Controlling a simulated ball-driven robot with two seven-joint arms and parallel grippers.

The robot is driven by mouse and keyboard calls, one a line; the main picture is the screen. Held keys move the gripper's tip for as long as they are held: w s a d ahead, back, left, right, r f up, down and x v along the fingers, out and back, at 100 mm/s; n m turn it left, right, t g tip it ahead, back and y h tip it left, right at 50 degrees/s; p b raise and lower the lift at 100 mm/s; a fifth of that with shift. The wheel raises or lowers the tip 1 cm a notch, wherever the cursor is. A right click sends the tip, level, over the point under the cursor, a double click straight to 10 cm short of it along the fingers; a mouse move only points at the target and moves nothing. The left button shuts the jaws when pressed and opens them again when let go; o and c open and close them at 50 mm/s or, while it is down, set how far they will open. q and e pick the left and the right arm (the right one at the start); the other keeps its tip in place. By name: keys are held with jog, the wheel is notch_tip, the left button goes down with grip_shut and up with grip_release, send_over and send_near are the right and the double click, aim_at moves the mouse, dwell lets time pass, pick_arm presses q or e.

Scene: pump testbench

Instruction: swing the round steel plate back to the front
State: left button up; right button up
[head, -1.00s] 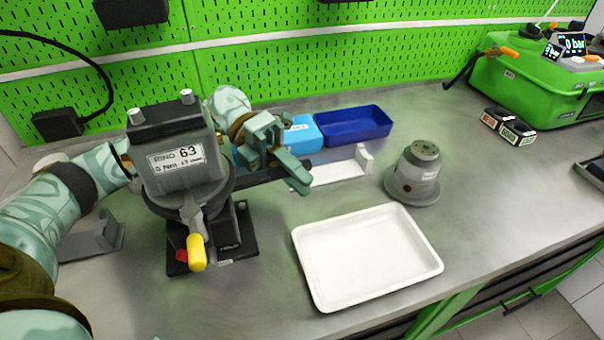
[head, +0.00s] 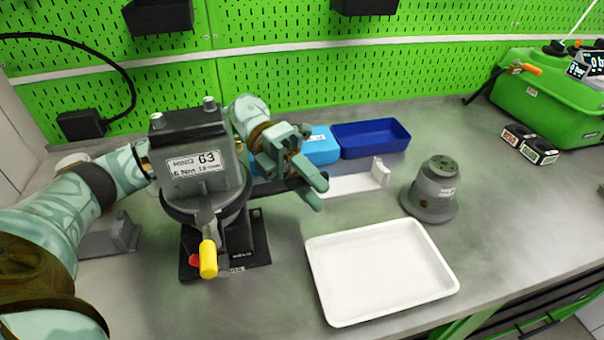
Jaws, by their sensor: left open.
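I cannot tell for certain whether this is the round steel plate. A lever with a yellow grip (head: 208,260) points to the front of it. A dark flat bar (head: 272,189) reaches right from the stand toward my left gripper. My left gripper (head: 320,194) is open, behind and to the right of the block, with its fingers pointing down and right. I cannot tell whether it touches the bar. My right gripper is not in view.
A white tray (head: 380,270) lies at front right. A grey round pump part (head: 432,190) stands behind it. Blue bins (head: 371,139) and a white bracket (head: 355,184) are at the back. A green case (head: 550,105) stands far right. A grey bracket (head: 122,232) lies at left.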

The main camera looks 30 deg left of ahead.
pick_arm(q)
jog(key=b+v, duration=0.3)
jog(key=v, duration=1.3)
jog(key=shift+b, duration=0.4)
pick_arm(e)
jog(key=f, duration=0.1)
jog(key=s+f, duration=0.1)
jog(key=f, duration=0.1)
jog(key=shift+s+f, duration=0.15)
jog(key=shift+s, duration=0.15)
pick_arm(q)
jog(key=shift+w, duration=0.1)
